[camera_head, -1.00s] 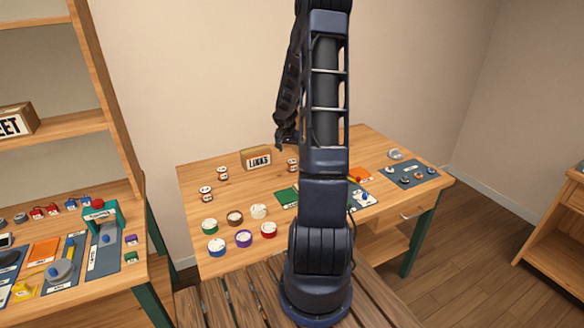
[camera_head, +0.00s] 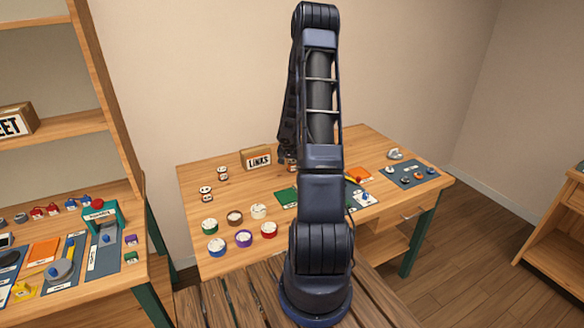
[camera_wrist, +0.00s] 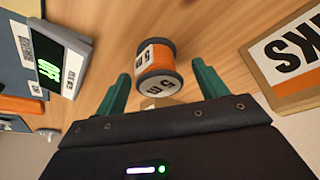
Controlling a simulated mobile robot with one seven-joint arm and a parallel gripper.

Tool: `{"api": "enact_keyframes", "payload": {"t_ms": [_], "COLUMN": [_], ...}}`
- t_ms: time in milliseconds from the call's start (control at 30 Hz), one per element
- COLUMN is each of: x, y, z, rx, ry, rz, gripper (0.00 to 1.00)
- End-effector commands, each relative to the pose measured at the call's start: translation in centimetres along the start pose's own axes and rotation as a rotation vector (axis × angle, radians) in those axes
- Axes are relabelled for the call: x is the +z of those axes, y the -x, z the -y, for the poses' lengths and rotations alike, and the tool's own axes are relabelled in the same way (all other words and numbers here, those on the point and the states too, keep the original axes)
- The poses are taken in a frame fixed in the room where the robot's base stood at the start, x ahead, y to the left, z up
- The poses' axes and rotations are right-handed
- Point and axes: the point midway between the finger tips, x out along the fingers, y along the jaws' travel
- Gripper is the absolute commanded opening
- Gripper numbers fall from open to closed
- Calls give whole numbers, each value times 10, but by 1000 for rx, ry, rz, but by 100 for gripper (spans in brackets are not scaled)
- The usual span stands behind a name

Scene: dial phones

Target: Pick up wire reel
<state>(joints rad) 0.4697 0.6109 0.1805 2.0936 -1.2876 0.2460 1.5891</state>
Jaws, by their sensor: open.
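A wire reel (camera_wrist: 155,62) with an orange middle, dark end and white label shows in the wrist view. It stands between and slightly beyond the two green fingers of my gripper (camera_wrist: 161,74). The fingers are spread to either side of it, apart from it. In the head view the reel (camera_head: 291,164) is mostly hidden by my arm, beside the LINKS box (camera_head: 257,158). Two similar small reels stand to the left on the table (camera_head: 320,232), one nearer (camera_head: 206,193) and one farther (camera_head: 222,173).
The LINKS box (camera_wrist: 290,62) is close on the right in the wrist view. A device with a green display (camera_wrist: 50,62) is at the left. Several coloured round tubs, including a purple one (camera_head: 243,239), stand at the table's front left.

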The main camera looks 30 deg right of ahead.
Motion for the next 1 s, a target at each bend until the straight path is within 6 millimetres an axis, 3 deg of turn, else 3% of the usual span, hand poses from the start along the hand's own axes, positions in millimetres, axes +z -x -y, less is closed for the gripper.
{"api": "enact_keyframes", "payload": {"t_ms": [333, 600, 1000], "x": [0, 0, -5], "y": [-6, -6, 3], "z": [0, 0, -1], "rx": [0, 0, 0], "ry": [0, 0, -3], "rz": [-1, 0, -3], "gripper": [72, 21, 22]}}
